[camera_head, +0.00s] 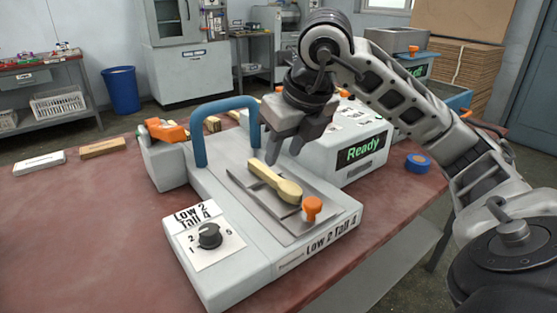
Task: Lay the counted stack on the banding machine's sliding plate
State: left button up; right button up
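A pale wooden spoon stack (275,182) lies slantwise on the grey sliding plate (305,222) of the machine labelled "Low 2 Tall 4" (218,265). Its handle points up-left and its bowl end is near the orange knob (312,208). I cannot tell how many spoons are in it. My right gripper (284,155) points down just above the stack, by the handle. Its two fingers are apart with nothing seen between them. It looks clear of the wood. My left gripper is not in view.
A blue arch (224,104) stands over the machine just left of my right gripper. A black dial (209,236) is at the front left.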

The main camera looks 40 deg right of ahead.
jog(key=p+v, duration=0.1)
jog(key=v, duration=0.4)
jog(key=shift+s+r, duration=0.1)
jog(key=shift+r, duration=0.1)
dwell(0.4)
